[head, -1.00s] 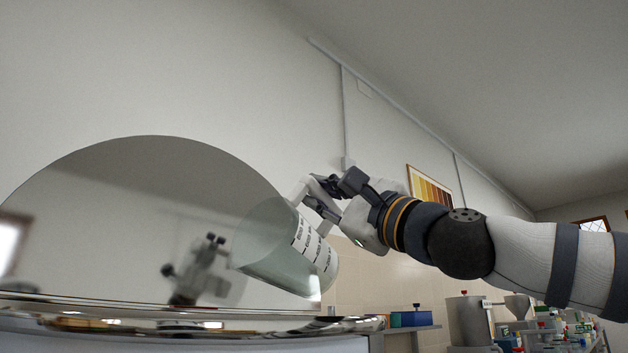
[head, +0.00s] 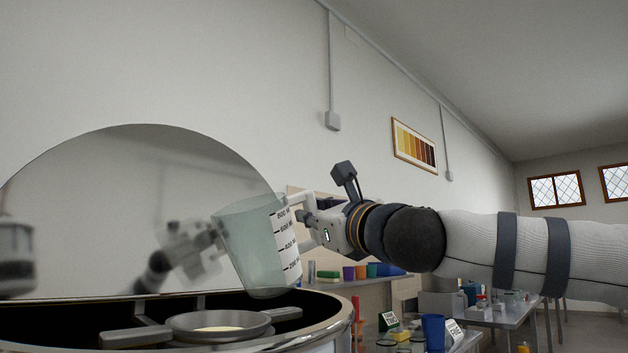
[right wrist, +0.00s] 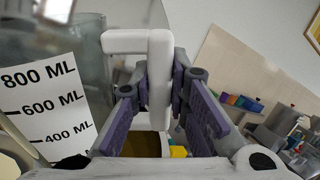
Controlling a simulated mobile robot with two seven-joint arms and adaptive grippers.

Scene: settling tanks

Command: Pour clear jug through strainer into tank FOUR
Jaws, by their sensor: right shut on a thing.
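The clear jug (head: 250,250), with a white strip of millilitre marks, is in the air above the right part of an open tank (head: 325,305). It leans a little to the left. My right gripper (head: 303,218) is shut on its white handle, which stands between the fingers in the right wrist view (right wrist: 158,85). I cannot tell whether liquid is in the jug. A metal strainer (head: 180,324) with side arms rests across the tank mouth, left of and below the jug. Something pale shows in its bowl. No number shows on the tank. My left gripper is not in view.
The tank's round mirror-like lid (head: 110,180) stands raised behind the jug and reflects my arm.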

